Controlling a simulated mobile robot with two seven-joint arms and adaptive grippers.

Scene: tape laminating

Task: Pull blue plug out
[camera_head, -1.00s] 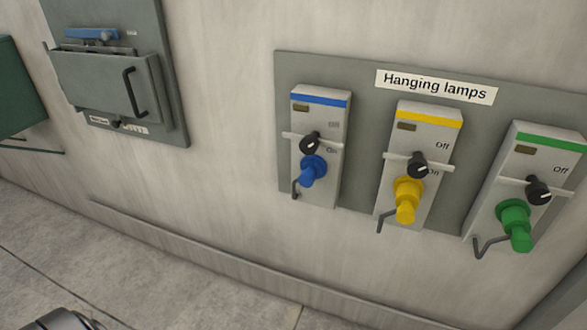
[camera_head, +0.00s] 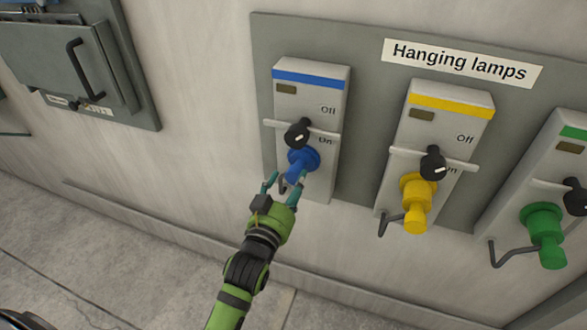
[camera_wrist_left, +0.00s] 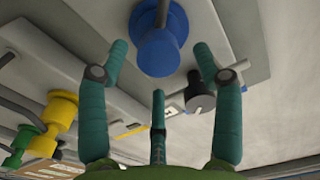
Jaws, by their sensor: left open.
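The blue plug (camera_head: 301,163) sits in the socket at the lower part of the blue-striped switch box (camera_head: 312,88), below a black knob (camera_head: 298,133). My left gripper (camera_head: 284,184) is open just below and in front of the plug, with its teal fingers pointing up at it. In the left wrist view the plug (camera_wrist_left: 158,50) shows ahead, between and beyond the spread fingertips of the gripper (camera_wrist_left: 164,60). I cannot tell whether a finger touches it. My right gripper is not in view.
A yellow plug (camera_head: 415,205) and a green plug (camera_head: 545,235) sit in neighbouring boxes to the right, each with a black knob above. A grey cabinet with a black handle (camera_head: 88,70) hangs at the left. The wall between is bare.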

